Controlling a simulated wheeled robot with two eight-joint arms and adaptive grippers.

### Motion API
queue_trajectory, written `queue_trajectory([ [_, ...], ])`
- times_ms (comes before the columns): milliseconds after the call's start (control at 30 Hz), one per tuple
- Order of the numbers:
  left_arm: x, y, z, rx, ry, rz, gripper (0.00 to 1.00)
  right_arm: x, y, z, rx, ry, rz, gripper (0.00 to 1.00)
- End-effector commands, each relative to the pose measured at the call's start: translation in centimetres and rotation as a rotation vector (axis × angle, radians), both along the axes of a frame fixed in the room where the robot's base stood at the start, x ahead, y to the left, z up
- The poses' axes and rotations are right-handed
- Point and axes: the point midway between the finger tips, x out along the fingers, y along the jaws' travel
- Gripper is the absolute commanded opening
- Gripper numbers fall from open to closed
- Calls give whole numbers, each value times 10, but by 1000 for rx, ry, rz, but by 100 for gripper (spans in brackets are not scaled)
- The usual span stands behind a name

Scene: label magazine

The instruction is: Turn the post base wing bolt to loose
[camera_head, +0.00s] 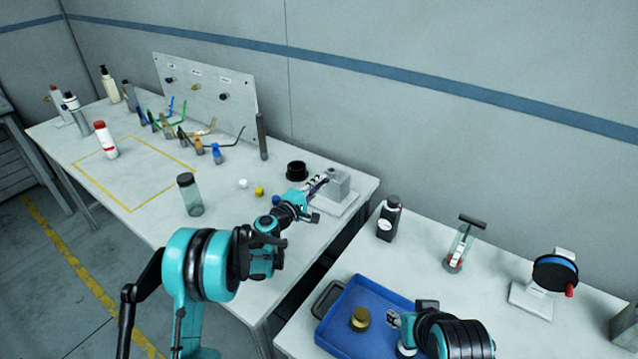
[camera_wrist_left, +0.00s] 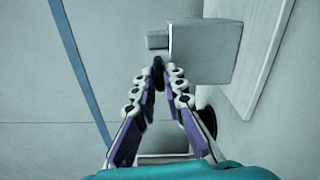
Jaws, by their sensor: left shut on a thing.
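The post base is a grey block (camera_head: 338,181) on a pale plate (camera_head: 335,205) at the right end of the left table. It also shows in the left wrist view (camera_wrist_left: 208,52), with a small stub on its side. My left gripper (camera_head: 317,186) is at the block's left side. In the left wrist view its fingertips (camera_wrist_left: 160,80) are closed in on a thin dark piece, the wing bolt (camera_wrist_left: 158,68), seen edge-on and partly hidden by the fingers. My right gripper (camera_head: 397,322) is low over the blue tray; its fingers are too unclear to read.
A black ring (camera_head: 296,171) stands just behind my left gripper. A clear jar (camera_head: 189,194), a white cap (camera_head: 243,183) and a yellow cap (camera_head: 260,191) stand to its left. The blue tray (camera_head: 350,299) on the right table holds a brass-coloured jar (camera_head: 360,319).

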Motion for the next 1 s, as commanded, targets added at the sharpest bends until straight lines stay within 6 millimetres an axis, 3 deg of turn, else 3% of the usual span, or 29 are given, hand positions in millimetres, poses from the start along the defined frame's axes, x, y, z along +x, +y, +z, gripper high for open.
queue_trajectory([
  [1000, 0, 0, -1, -194, 130, 2, 0, 0, 0, 0, 0, 0, 0, 40],
])
